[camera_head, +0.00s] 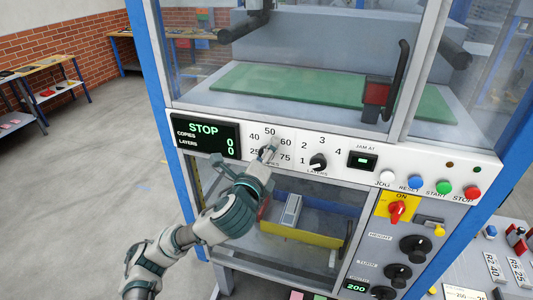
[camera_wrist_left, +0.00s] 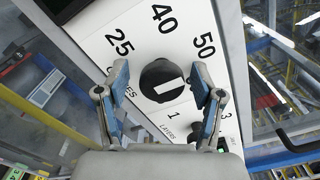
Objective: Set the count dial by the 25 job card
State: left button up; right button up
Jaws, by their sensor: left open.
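The count dial is a round black knob (camera_wrist_left: 162,80) with a pale mark on its face, seen in the left wrist view. The numbers 25, 40 and 50 are printed around it; I cannot tell for sure which one the mark points to. My left gripper (camera_wrist_left: 163,98) is open, with its blue-padded fingers on either side of the knob and no clear contact. In the head view, my left gripper (camera_head: 268,155) covers most of the dial. My right gripper is not in view.
The layers dial (camera_head: 318,162) is just right of the count dial. The display (camera_head: 205,136) reads STOP, copies 0, layers 0. Coloured buttons (camera_head: 443,188), a red switch (camera_head: 397,212) and more black knobs (camera_head: 415,248) are further right. A dark handle (camera_head: 400,80) projects above the panel.

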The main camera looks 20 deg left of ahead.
pick_arm(q)
jog(key=c, duration=1.1)
jog(key=shift+c, duration=0.2)
jog(key=shift+n, duration=0.3)
jog(key=n+p, duration=0.3)
jog(key=n, duration=0.2)
jog(key=shift+d+f, duration=0.1)
jog(key=shift+d, duration=0.05)
jog(key=n+p, duration=0.3)
jog(key=n, duration=0.3)
jog(key=shift+n, duration=0.4)
jog(key=n+p, duration=0.3)
jog(key=n, duration=0.3)
jog(key=n+p, duration=0.3)
jog(key=n, duration=0.2)
jog(key=shift+f, duration=0.15)
jog(key=shift+n, duration=0.4)
